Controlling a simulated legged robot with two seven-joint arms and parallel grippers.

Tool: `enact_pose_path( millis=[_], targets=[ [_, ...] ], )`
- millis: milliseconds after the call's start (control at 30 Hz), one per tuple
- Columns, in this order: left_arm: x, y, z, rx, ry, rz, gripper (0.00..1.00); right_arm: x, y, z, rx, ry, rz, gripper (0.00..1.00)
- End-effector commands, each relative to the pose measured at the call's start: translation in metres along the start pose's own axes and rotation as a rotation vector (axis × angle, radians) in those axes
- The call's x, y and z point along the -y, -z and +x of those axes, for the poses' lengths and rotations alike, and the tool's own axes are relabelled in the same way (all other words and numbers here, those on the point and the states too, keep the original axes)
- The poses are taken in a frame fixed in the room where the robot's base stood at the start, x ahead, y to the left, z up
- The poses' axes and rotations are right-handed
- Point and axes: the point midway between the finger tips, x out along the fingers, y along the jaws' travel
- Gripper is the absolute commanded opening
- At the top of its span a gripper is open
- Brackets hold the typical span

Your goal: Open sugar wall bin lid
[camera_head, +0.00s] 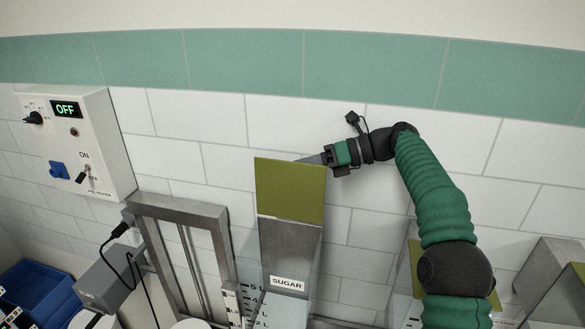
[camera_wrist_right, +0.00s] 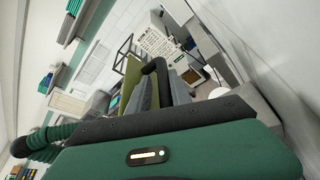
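The sugar wall bin (camera_head: 289,255) is a tall grey metal box on the tiled wall with a "SUGAR" label on its front. Its olive-green lid (camera_head: 290,190) shows as a broad flat panel at the bin's top. The lid looks tilted up, but I cannot tell its exact angle. My right gripper (camera_head: 312,159) is at the lid's upper right edge, its fingertips partly hidden behind the lid. In the right wrist view the olive lid (camera_wrist_right: 132,80) is beside the grey fingers (camera_wrist_right: 163,92). I cannot tell whether they touch it or how far apart they are. My left gripper is not in view.
A white control box (camera_head: 75,145) with an "OFF" display is on the wall at left. A metal frame (camera_head: 185,210) stands left of the bin. Another olive-lidded bin (camera_head: 415,268) is partly behind my right arm. A blue tray (camera_head: 40,290) is at lower left.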

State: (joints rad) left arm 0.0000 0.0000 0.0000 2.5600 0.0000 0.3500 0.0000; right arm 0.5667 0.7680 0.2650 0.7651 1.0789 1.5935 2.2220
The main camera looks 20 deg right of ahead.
Motion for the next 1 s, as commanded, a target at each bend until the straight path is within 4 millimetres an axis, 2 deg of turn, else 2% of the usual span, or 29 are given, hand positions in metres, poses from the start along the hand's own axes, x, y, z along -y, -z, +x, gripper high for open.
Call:
enact_pose_path(
  millis=[267,567,600,767,867,1000],
  targets=[
    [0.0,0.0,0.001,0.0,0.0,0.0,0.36,-0.001,-0.003,0.0,-0.001,-0.002,0.0,0.24],
    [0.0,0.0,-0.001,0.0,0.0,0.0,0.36,-0.016,-0.029,-0.011,0.002,0.0,-0.002,0.24],
    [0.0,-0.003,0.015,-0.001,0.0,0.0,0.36,-0.017,-0.019,-0.01,0.001,0.0,-0.002,0.24],
    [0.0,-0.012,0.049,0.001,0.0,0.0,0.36,-0.037,-0.003,-0.01,-0.001,0.002,-0.001,0.24],
    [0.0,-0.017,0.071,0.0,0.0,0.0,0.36,-0.055,0.01,-0.012,-0.002,0.004,0.001,0.24],
    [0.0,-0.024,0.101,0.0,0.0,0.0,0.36,-0.09,0.03,-0.014,-0.003,0.006,0.0,0.24]
  ],
)
